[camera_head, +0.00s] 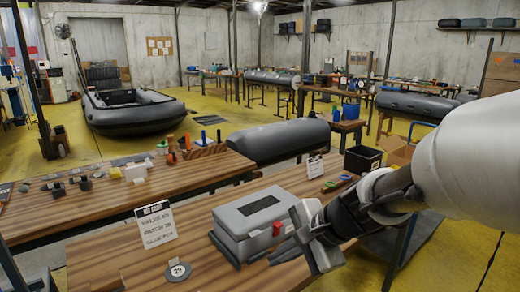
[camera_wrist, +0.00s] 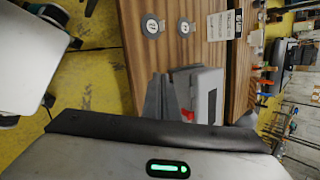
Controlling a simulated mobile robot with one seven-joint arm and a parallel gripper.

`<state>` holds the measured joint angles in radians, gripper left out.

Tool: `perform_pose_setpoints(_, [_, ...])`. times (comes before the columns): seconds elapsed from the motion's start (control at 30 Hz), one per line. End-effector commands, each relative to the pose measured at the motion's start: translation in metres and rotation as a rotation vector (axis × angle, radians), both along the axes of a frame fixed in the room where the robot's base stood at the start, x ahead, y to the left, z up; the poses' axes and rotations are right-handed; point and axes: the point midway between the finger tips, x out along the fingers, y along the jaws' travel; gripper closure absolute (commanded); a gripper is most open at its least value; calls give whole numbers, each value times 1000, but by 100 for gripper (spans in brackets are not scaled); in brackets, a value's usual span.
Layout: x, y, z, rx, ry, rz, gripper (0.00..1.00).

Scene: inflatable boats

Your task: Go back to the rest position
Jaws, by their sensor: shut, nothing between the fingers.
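My gripper (camera_head: 284,252) hangs over the near wooden table, in front of the right side of a grey case. Its fingers are together with nothing between them. They also show in the wrist view (camera_wrist: 160,100), pointing at the table beside the case. The grey case (camera_head: 240,212) is closed, with a dark panel on its lid and a red latch (camera_head: 277,228). In the head view the gripper hides part of its near right corner, and I cannot tell whether they touch. In the wrist view the case (camera_wrist: 208,85) is partly hidden behind the fingers.
A lettered sign (camera_head: 155,228) stands on the near table (camera_head: 105,268), with a round numbered disc (camera_head: 177,269) close by. A black bin (camera_head: 363,159) is behind my arm. A second table (camera_head: 50,212) at left holds small parts. An inflatable boat (camera_head: 130,108) lies on the open yellow floor.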

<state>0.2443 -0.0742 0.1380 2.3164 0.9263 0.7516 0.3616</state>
Motion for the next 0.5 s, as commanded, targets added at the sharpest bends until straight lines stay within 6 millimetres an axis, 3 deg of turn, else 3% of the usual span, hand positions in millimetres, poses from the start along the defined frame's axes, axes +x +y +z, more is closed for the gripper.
perform_pose_setpoints(0.03, [-23, 3, 15, -113, -67, 118, 100])
perform_pose_setpoints(0.1, [-50, -2, 25, -259, -140, 261, 100])
perform_pose_setpoints(0.2, [-78, -17, 35, -433, -224, 426, 100])
perform_pose_setpoints(0.5, [-132, -73, 51, -831, -358, 774, 100])
